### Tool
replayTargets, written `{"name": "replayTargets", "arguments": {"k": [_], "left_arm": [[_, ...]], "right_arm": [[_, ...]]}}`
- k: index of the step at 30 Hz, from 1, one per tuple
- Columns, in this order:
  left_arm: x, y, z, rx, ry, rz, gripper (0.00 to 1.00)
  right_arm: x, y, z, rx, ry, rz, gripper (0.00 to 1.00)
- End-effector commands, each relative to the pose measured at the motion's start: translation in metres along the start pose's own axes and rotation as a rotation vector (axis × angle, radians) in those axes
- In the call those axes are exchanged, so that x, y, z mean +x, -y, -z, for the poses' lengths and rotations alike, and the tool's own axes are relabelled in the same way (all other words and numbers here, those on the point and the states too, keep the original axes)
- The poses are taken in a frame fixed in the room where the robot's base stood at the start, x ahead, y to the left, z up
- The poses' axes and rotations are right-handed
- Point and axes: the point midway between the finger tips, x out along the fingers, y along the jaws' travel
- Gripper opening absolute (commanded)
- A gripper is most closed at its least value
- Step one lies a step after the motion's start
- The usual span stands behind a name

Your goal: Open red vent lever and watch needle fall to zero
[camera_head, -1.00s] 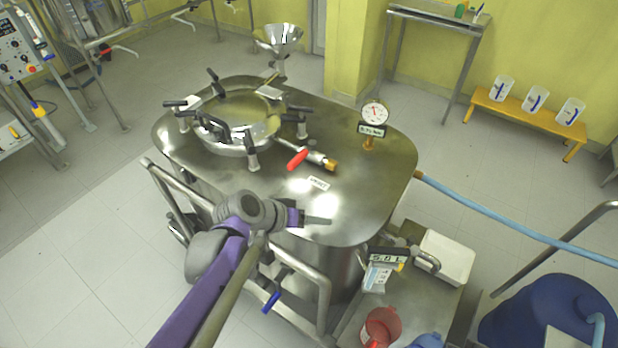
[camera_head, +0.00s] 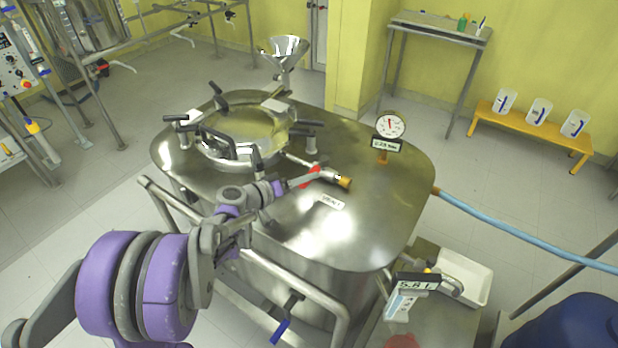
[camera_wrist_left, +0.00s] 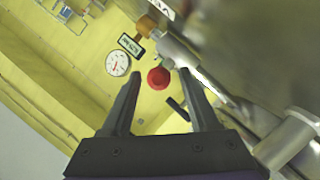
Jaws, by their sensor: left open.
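The red vent lever (camera_head: 309,176) is on a pipe with a brass end, on top of the steel reactor (camera_head: 345,235). My left gripper (camera_head: 314,173) reaches the lever and partly hides it. In the left wrist view, the lever's red end (camera_wrist_left: 158,78) shows between the tips of my open left fingers (camera_wrist_left: 160,76); I cannot tell whether they touch it. The round white gauge (camera_head: 390,125) stands at the reactor's right, with its red needle pointing roughly upward and a small display below. The gauge also shows in the left wrist view (camera_wrist_left: 117,64). My right gripper is out of view.
A round glass-topped hatch (camera_head: 243,130) with several black-handled clamps is behind the lever. A "VENT" label (camera_head: 329,202) lies in front of the brass end. A blue hose (camera_head: 520,232) leaves to the right. The reactor's front right top is clear.

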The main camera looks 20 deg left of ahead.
Motion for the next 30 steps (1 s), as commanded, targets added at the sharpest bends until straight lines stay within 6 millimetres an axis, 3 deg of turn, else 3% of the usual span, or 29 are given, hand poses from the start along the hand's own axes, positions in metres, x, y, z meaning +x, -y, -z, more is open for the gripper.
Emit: {"name": "replayTargets", "arguments": {"k": [6, 15, 25, 30], "left_arm": [[0.021, 0.000, 0.000, 0.000, 0.001, 0.000, 0.61], [0.023, 0.000, 0.000, -0.001, 0.001, 0.001, 0.61], [0.022, 0.000, 0.000, 0.000, 0.001, 0.001, 0.03], [0.022, 0.000, 0.000, 0.000, 0.001, 0.001, 0.00]], "right_arm": [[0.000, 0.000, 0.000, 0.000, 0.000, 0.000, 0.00], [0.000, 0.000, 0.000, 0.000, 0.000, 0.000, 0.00], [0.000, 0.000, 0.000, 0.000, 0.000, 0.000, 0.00], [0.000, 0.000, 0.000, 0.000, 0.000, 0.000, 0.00]]}}
